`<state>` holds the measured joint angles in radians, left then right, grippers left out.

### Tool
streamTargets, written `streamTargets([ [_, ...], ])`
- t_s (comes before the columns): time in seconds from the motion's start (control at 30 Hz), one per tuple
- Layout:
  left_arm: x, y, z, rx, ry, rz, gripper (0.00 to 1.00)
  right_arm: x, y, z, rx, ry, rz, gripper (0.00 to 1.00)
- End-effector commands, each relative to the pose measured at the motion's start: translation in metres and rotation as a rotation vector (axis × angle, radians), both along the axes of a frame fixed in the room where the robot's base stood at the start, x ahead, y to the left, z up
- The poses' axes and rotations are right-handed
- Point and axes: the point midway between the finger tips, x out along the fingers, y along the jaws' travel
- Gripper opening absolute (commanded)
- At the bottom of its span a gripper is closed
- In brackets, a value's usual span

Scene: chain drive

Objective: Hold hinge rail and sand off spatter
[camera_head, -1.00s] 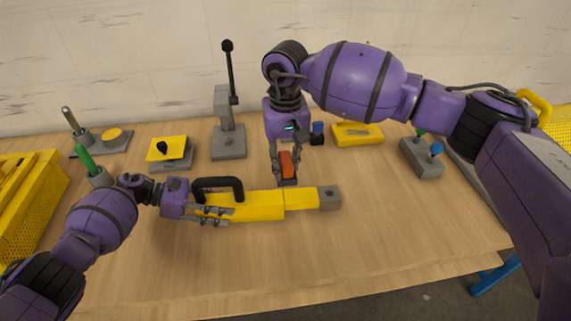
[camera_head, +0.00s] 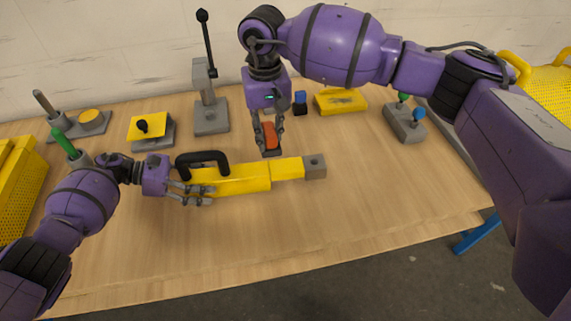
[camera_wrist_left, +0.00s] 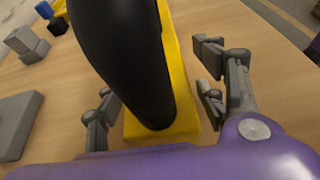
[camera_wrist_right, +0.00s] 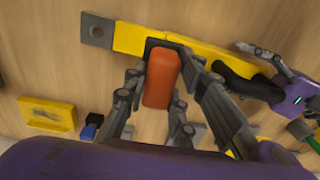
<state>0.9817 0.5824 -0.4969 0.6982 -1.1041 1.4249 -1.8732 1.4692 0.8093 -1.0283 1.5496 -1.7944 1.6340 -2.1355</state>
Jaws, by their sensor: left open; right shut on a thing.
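The yellow hinge rail (camera_head: 240,180) lies on the table, with a black arched handle (camera_head: 203,157) at its left part and a grey block with a hole (camera_head: 315,166) at its right end. My left gripper (camera_head: 202,194) is open, its fingers on either side of the rail's left end; the left wrist view shows the rail (camera_wrist_left: 182,95) between the spread fingers. My right gripper (camera_head: 268,134) is shut on an orange sanding block with a dark base (camera_head: 270,138). In the right wrist view the sanding block (camera_wrist_right: 162,78) overlaps the rail's edge; contact cannot be told.
Behind stand a lever press (camera_head: 210,110), a yellow-topped fixture (camera_head: 150,128), a small blue-topped block (camera_head: 300,103), a yellow tray (camera_head: 341,100) and a grey block with knobs (camera_head: 406,124). Yellow perforated bins (camera_head: 20,185) flank the table. The front tabletop is clear.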

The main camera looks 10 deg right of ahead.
Motion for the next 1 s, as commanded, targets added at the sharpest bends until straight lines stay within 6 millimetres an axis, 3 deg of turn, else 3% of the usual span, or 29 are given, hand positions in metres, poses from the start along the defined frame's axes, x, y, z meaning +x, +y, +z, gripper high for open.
streamTargets([
  [0.3,0.005,0.061,0.025,0.004,-0.002,0.005,0.64,0.000,0.000,0.001,0.000,-0.001,0.000,0.00],
  [0.5,0.007,0.091,0.038,0.002,-0.002,0.004,0.64,0.000,0.000,0.001,0.000,-0.001,0.000,0.00],
  [0.7,0.007,0.103,0.044,0.001,-0.002,0.001,0.64,0.000,0.000,0.001,0.000,-0.001,0.000,0.00],
  [1.0,0.007,0.104,0.043,0.000,-0.002,0.001,0.64,0.000,0.000,0.000,0.000,-0.001,0.000,0.00],
])
